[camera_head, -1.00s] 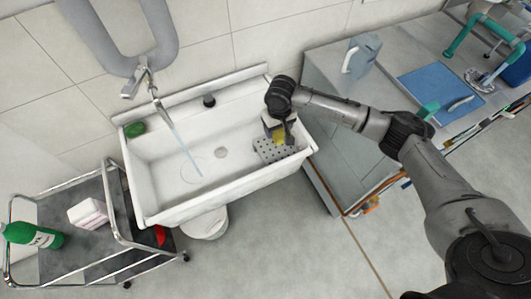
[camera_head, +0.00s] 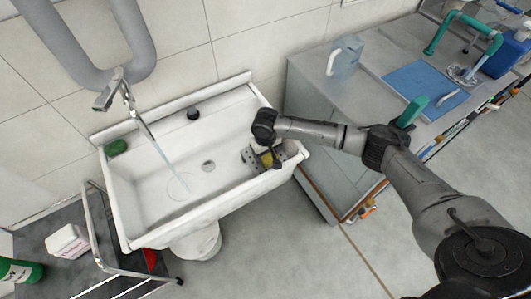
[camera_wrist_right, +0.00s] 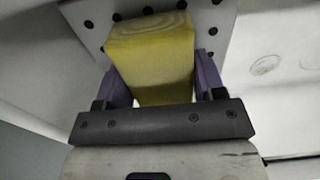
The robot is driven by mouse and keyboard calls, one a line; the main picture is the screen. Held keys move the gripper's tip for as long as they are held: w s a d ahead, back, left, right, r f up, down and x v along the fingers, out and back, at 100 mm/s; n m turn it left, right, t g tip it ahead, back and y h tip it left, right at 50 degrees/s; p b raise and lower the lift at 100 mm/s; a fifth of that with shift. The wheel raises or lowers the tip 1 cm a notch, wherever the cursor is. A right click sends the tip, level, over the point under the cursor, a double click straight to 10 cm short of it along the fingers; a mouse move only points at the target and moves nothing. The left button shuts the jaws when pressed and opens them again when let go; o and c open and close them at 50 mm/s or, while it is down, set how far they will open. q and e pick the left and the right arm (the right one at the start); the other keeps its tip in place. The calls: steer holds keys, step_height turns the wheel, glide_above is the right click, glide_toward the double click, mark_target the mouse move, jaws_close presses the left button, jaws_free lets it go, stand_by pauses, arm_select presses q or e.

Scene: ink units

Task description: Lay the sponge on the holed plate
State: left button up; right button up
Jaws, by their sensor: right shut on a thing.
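A yellow sponge (camera_head: 267,159) is held in my right gripper (camera_head: 270,154) at the right end of the white sink. In the right wrist view, the sponge (camera_wrist_right: 152,62) sits between the two purple fingers of the gripper (camera_wrist_right: 162,80). The light grey holed plate (camera_head: 288,148) lies in the sink, beneath the gripper and sponge, which hide part of it. In the right wrist view the plate (camera_wrist_right: 88,22) shows its dark holes behind the sponge. I cannot tell whether the sponge touches the plate. My left gripper is not in view.
The white sink (camera_head: 130,205) has raised walls, and water runs from the tap (camera_head: 122,92) into its left half. A green item (camera_head: 116,147) lies on its back left corner. A metal cabinet (camera_head: 318,130) stands to the right; a trolley (camera_head: 92,235) stands front left.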

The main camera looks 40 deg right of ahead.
stand_by(0.3)
steer(key=o, duration=0.9)
steer(key=shift+c, duration=0.2)
steer(key=shift+r, duration=0.1)
step_height(320, 180, up, 11)
steer(key=p, duration=0.3)
steer(key=shift+p, duration=0.3)
steer(key=shift+r, duration=0.55)
